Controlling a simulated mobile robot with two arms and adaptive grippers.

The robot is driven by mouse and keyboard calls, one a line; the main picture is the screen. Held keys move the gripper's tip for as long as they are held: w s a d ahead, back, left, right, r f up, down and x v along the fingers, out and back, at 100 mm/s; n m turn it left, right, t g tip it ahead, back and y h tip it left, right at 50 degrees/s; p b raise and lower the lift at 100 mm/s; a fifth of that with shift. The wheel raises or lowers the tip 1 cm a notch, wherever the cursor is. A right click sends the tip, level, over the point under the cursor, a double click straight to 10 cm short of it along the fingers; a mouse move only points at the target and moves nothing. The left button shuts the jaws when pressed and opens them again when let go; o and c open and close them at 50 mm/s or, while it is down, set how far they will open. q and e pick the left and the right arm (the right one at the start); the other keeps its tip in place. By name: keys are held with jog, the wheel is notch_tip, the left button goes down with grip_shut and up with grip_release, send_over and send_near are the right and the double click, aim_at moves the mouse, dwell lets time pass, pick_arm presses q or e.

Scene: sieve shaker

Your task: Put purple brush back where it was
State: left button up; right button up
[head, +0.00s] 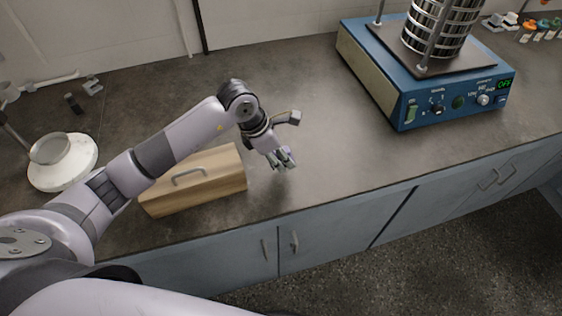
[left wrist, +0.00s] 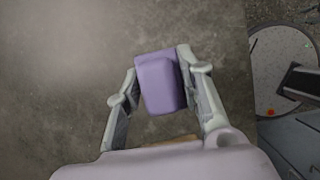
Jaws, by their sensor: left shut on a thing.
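The purple brush (left wrist: 158,83) is between the two fingers of my left gripper in the left wrist view, showing as a purple block. My left gripper (head: 284,160) is shut on it, above the grey countertop and just right of the wooden box in the head view. In the head view the brush is mostly hidden by the fingers. The left gripper (left wrist: 160,92) also shows in the left wrist view. My right gripper is in neither view.
A wooden box (head: 215,185) with a grey handle stands left of the gripper. The blue sieve shaker (head: 375,75) with stacked sieves (head: 440,25) stands at the back right. A white round device (head: 62,175) is at the left. The grey countertop (head: 330,150) is clear between box and shaker.

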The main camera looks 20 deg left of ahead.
pick_arm(q)
notch_tip(320, 180, down, 4)
jog(key=shift+r, duration=0.25)
jog(key=shift+f, duration=0.2)
jog(key=o, duration=1)
jog(key=shift+r, duration=0.1)
